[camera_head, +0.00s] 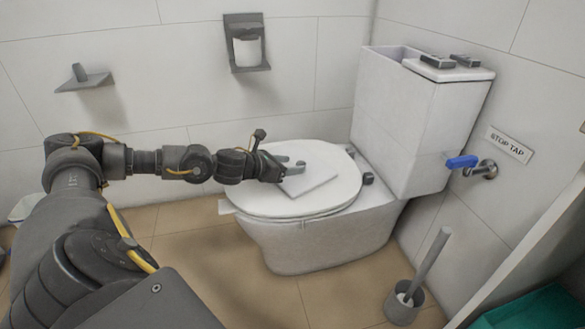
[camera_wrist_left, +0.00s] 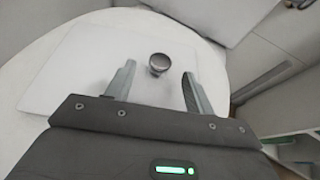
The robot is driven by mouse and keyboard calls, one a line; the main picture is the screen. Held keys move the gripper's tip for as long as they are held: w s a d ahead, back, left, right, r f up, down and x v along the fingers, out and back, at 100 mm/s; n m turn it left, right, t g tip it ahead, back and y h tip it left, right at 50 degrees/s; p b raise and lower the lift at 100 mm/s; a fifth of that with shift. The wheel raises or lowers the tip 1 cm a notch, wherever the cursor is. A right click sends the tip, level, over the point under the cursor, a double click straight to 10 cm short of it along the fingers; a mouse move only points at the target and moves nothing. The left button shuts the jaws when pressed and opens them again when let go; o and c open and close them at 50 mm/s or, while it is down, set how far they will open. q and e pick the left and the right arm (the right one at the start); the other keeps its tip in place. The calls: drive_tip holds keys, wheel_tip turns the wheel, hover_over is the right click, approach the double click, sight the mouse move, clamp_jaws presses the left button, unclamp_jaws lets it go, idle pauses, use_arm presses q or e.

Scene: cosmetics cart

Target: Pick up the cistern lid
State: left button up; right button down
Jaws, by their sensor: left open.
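A flat white square lid (camera_head: 314,184) with a round metal knob lies on the closed toilet seat cover (camera_head: 260,203). The lid (camera_wrist_left: 90,75) and its knob (camera_wrist_left: 159,63) show in the left wrist view. My left gripper (camera_head: 291,172) is over the lid, open and empty. In the left wrist view the knob appears between its two fingertips (camera_wrist_left: 158,70); I cannot tell how far above the lid they are. The cistern (camera_head: 410,125) is uncovered on its left part, and a white cover (camera_head: 445,69) lies over its right part. My right gripper is out of view.
Two small dark objects (camera_head: 438,62) lie on the cistern's right cover. A blue-handled stop tap (camera_head: 462,162) is on the right wall. A toilet brush in its holder (camera_head: 405,302) stands on the floor. A paper holder (camera_head: 246,45) and a small shelf (camera_head: 84,83) are on the back wall.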

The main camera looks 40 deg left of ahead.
sight(297, 165)
use_arm(q)
drive_tip(key=b+x, duration=0.1)
drive_tip(key=x, duration=0.3)
drive_tip(key=shift+f+b, duration=0.15)
drive_tip(key=shift+b, duration=0.25)
drive_tip(key=shift+w+d+f, duration=0.1)
drive_tip(key=shift+w, duration=0.45)
clamp_jaws()
